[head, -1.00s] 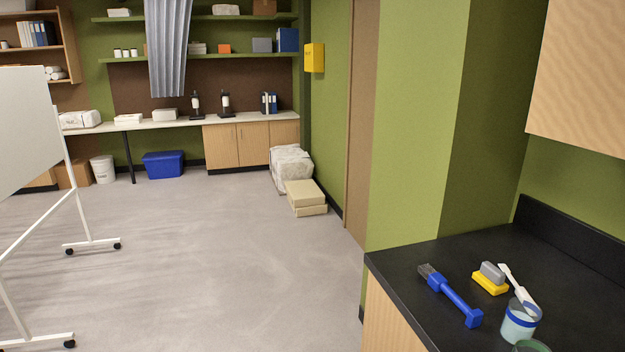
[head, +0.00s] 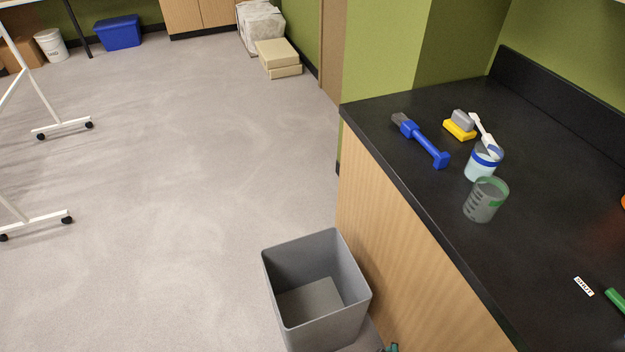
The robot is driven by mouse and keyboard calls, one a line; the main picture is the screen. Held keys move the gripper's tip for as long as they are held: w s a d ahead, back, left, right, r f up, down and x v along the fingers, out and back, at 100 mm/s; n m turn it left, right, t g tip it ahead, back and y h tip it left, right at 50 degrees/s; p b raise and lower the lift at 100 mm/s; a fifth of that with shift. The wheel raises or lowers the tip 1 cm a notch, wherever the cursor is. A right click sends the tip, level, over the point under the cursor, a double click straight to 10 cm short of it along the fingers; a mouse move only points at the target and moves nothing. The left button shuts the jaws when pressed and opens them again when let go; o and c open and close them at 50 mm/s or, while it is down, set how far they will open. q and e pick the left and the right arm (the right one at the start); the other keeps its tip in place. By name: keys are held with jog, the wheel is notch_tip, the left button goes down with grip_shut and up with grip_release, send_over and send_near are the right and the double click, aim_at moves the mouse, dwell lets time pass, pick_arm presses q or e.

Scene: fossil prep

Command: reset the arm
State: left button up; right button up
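Neither of my grippers shows in the head view, and no part of either arm can be made out for certain. The black counter (head: 400,185) stands on the right, with a blue-handled brush (head: 424,142) lying on it. A yellow and grey block-shaped tool (head: 460,126) sits behind the brush. A cup with a blue band (head: 481,164) has a white tool (head: 482,130) leaning at it. A clear cup with a green rim (head: 484,201) stands upright in front of that cup.
An open grey bin (head: 345,309) stands on the floor beside the counter's wooden front. A small printed label (head: 584,287) and a green object (head: 617,301) lie on the counter at right. White wheeled stand legs (head: 60,128) are at left. The floor (head: 180,200) between is clear.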

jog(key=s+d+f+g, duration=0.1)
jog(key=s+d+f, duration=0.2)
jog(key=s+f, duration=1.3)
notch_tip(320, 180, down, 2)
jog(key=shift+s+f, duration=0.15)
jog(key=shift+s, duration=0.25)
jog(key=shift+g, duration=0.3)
